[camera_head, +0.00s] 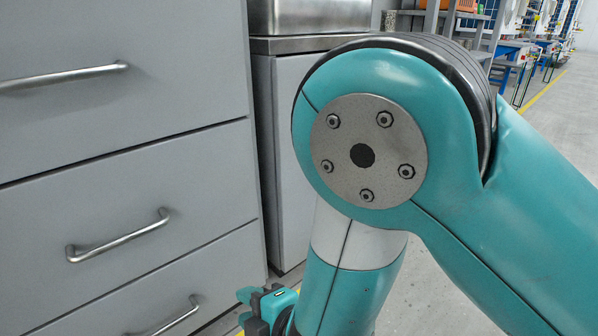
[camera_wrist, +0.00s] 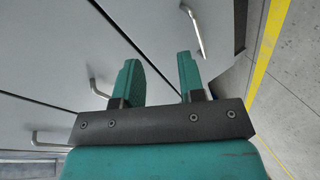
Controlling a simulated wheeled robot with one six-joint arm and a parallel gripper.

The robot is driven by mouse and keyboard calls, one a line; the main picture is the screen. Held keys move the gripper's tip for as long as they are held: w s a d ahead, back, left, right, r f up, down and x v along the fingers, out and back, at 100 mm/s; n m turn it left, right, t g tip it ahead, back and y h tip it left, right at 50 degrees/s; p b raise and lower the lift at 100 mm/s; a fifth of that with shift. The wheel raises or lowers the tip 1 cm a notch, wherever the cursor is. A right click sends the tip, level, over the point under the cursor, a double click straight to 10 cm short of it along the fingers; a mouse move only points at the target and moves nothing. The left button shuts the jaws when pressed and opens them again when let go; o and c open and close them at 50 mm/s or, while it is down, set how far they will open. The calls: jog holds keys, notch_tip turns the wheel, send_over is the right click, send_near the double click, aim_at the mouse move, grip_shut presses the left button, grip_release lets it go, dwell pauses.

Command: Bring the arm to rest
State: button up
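My arm fills the right half of the head view, bent at a large teal joint with its lower part pointing down. My gripper shows only in part at the bottom edge of the head view, low beside the drawer cabinet. In the wrist view my gripper (camera_wrist: 160,77) has its two teal fingers apart, with nothing between them but the grey drawer fronts behind. I cannot tell how far the fingertips are from the drawer fronts.
A grey drawer cabinet (camera_head: 110,165) with metal bar handles stands at the left, its drawers closed. A second grey cabinet (camera_head: 290,160) with a metal top is behind. A yellow floor line (camera_wrist: 268,45) runs beside it in the wrist view. Open floor (camera_head: 568,130) lies at the right.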

jog(key=w+d+r+m+g+h+p, duration=0.1)
jog(key=d+r+m+h+p, duration=0.35)
jog(key=r, duration=0.65)
jog(key=w+d+r+m+g+h+p, duration=0.1)
jog(key=w+d+r+m+g+p, duration=0.1)
jog(key=d+r+m+p, duration=0.75)
jog(key=s+d+r+m+g+p, duration=0.1)
jog(key=s+d+r+g+p, duration=0.15)
jog(key=s+r, duration=0.35)
jog(key=s+d+r+m+g+h+p, duration=0.1)
jog(key=s+d+r, duration=0.25)
jog(key=r, duration=0.45)
jog(key=s+d+r+m+g+p, duration=0.1)
jog(key=s+d+r+g+p, duration=0.1)
jog(key=s+d+r, duration=0.35)
notch_tip(320, 180, up, 39)
jog(key=a+p, duration=0.1)
jog(key=p, duration=3.6)
jog(key=shift+w+a, duration=0.25)
